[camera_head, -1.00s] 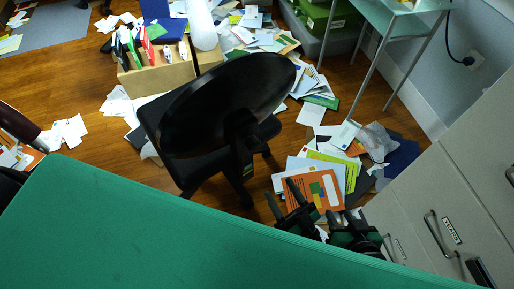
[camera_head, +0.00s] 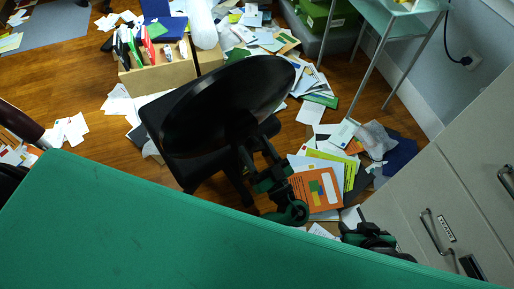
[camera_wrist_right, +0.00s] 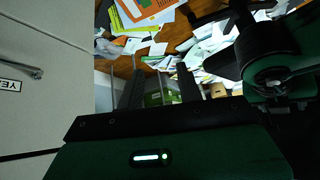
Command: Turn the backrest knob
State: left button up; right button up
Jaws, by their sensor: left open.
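The office chair with its round black backrest (camera_head: 230,98) stands in the middle of the head view, above the dark seat (camera_head: 190,170). My left gripper (camera_head: 256,150) is open, its two fingers reaching up to the lower right side of the backrest, around the support behind it. I cannot make out the knob there; the dark parts merge and my gripper covers the area. Contact cannot be told. My right gripper (camera_head: 346,224) is low at the right, apart from the chair. In the right wrist view its fingers (camera_wrist_right: 160,85) are spread with nothing between them.
A green surface (camera_head: 150,230) fills the foreground. Grey cabinets (camera_head: 440,190) with handles stand close at the right. Papers and an orange folder (camera_head: 315,190) litter the wooden floor. A wooden file box (camera_head: 160,68) stands behind the chair. A glass-topped stand (camera_head: 400,12) is far right.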

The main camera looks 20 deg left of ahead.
pick_arm(q)
jog(key=c, duration=1)
jog(key=shift+o, duration=0.2)
jog(key=shift+m, duration=0.4)
